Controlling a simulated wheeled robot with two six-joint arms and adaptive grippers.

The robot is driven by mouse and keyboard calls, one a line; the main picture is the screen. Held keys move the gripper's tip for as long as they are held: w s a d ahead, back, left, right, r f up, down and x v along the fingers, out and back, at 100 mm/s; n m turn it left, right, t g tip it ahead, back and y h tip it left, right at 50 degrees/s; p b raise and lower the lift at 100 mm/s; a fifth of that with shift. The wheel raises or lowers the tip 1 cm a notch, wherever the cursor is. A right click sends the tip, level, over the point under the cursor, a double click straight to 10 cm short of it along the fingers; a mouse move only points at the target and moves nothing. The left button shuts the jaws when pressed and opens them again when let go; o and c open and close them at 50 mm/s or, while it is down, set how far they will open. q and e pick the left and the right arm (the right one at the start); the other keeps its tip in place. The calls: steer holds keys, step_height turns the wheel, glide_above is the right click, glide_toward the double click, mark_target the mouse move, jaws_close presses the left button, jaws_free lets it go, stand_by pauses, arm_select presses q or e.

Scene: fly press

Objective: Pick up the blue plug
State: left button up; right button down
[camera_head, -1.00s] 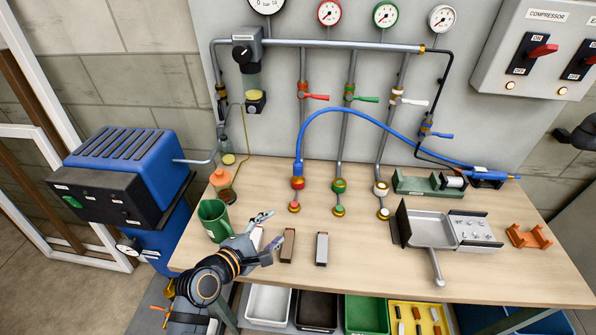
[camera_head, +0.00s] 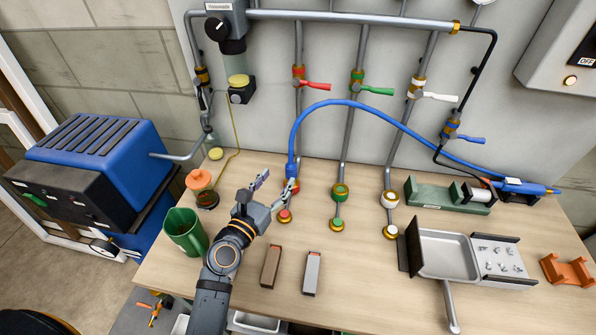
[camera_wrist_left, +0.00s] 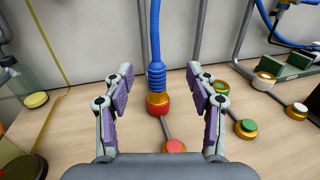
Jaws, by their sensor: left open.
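The blue plug (camera_head: 291,171) is the ribbed end of a blue hose (camera_head: 347,103). It stands upright in a red-ringed brass fitting at the back of the bench. In the left wrist view the plug (camera_wrist_left: 156,75) is near the middle, above the red ring (camera_wrist_left: 158,104). My left gripper (camera_head: 277,184) is open and empty, its fingers pointing at the plug. In the wrist view its fingers (camera_wrist_left: 160,76) are spread on either side of the plug's image, with gaps on both sides. I cannot tell how far the tips are from it. My right gripper is not in view.
A red button (camera_head: 284,215) is just in front of the fitting. Green (camera_head: 340,191) and white (camera_head: 389,198) fittings stand to the right. Two small blocks lie at the front.

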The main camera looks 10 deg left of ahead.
arm_select(q)
steer(key=b, duration=0.4)
glide_toward(289, 173)
steer(key=shift+w+d+f, duration=0.1)
steer(key=shift+w+d, duration=0.35)
steer(key=shift+w, duration=0.25)
steer(key=p+x, duration=0.1)
steer(key=x, duration=0.4)
steer(key=shift+w, duration=0.15)
steer(key=x, duration=0.4)
steer(key=shift+w+a+p, duration=0.25)
steer(key=shift+w+p, duration=0.05)
steer(key=shift+w, duration=0.35)
steer(key=shift+d, duration=0.1)
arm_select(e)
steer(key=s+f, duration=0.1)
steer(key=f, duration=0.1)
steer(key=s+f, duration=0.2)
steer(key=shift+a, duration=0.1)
